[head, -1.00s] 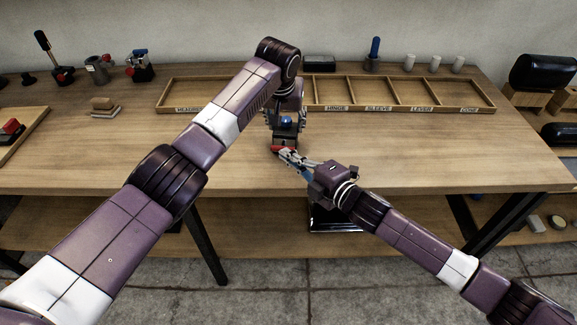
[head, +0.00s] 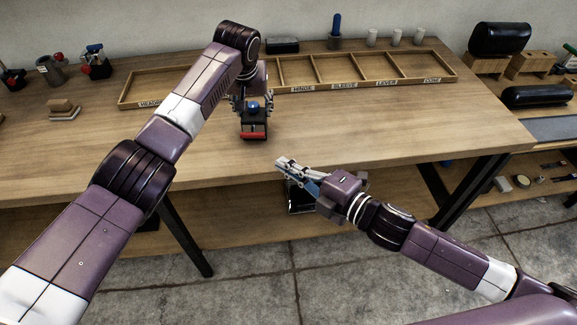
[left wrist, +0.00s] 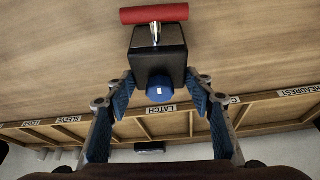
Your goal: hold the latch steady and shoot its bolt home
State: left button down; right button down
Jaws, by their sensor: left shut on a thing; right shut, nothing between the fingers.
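The latch is a black block (head: 254,121) with a blue knob (left wrist: 160,90), on the table in front of the labelled tray. Its bolt ends in a red crossbar (head: 253,136) facing the table's front edge. In the left wrist view a short length of bright steel rod (left wrist: 155,33) shows between the red bar (left wrist: 154,14) and the block (left wrist: 158,60). My left gripper (left wrist: 160,82) is shut on the block, one finger on each side. My right gripper (head: 282,162) is shut and empty near the table's front edge, apart from the red bar.
The long wooden tray (head: 366,86) with labelled compartments lies behind the latch. A small block stack (head: 63,110) sits at the left, with clamps and tools (head: 97,62) behind it. Black padded rolls (head: 498,39) are at the far right. The table right of the latch is clear.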

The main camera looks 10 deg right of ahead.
dwell(0.3)
pick_arm(q)
jog(key=c, duration=0.9)
grip_release()
jog(key=shift+o, duration=0.2)
jog(key=shift+r, duration=0.15)
